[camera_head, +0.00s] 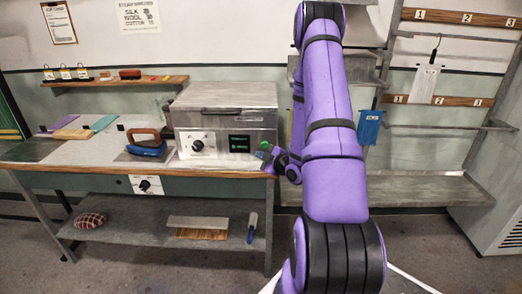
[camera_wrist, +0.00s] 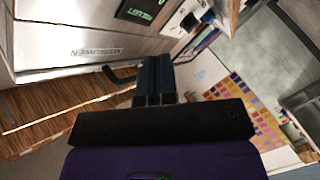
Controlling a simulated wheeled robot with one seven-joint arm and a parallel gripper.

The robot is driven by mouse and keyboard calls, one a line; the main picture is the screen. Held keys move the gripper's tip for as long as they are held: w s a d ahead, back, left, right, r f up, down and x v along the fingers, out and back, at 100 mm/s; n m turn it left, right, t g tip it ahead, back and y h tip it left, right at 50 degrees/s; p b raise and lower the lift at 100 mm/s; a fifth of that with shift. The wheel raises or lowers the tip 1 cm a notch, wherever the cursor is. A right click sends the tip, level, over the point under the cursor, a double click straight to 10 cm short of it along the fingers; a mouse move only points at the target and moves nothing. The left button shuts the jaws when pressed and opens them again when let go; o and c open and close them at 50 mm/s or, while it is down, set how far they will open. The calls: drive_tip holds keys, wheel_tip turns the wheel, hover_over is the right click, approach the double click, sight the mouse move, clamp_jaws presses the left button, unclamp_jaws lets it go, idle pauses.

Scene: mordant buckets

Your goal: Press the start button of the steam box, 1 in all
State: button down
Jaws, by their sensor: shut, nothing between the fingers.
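The steam box (camera_head: 222,104) is a grey metal box with a lid handle, standing on the right end of the workbench. Its front has a white dial panel (camera_head: 197,145) and a dark display (camera_head: 239,143) with green text. A small green round spot, seemingly the start button (camera_head: 265,145), shows right of the display. My gripper (camera_head: 264,155) is close to that spot, just below it; I cannot tell whether they touch. In the wrist view my gripper (camera_wrist: 154,62) has its dark fingers together and empty. The display (camera_wrist: 141,10) shows there beyond the fingers; the button is not clearly visible.
An iron (camera_head: 147,145) stands left of the steam box on the workbench (camera_head: 85,152). A wall shelf (camera_head: 115,81) with small items is above. A lower shelf (camera_head: 165,228) holds a few things. Racks (camera_head: 435,185) and a blue hanging item (camera_head: 370,127) are to the right.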

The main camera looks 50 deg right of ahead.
drive_tip(key=shift+s+a+f+t, duration=0.15)
drive_tip(key=shift+s+f+t, duration=0.1)
drive_tip(key=shift+s+f, duration=0.3)
drive_tip(key=shift+s+a+f+t, duration=0.15)
drive_tip(key=shift+s+f+t, duration=0.1)
drive_tip(key=shift+s+f, duration=0.2)
drive_tip(key=shift+w+d, duration=1.45)
drive_tip(key=shift+d, duration=0.25)
drive_tip(key=shift+w+d, duration=1.45)
drive_tip(key=shift+d, duration=0.2)
drive_tip(key=shift+w+d, duration=0.6)
drive_tip(key=shift+d, duration=0.05)
idle(0.3)
drive_tip(key=shift+s+a+r, duration=0.1)
idle(0.4)
drive_tip(key=shift+s+a, duration=0.5)
drive_tip(key=shift+a, duration=0.1)
drive_tip(key=shift+s+a, duration=1.65)
drive_tip(key=shift+a, duration=0.2)
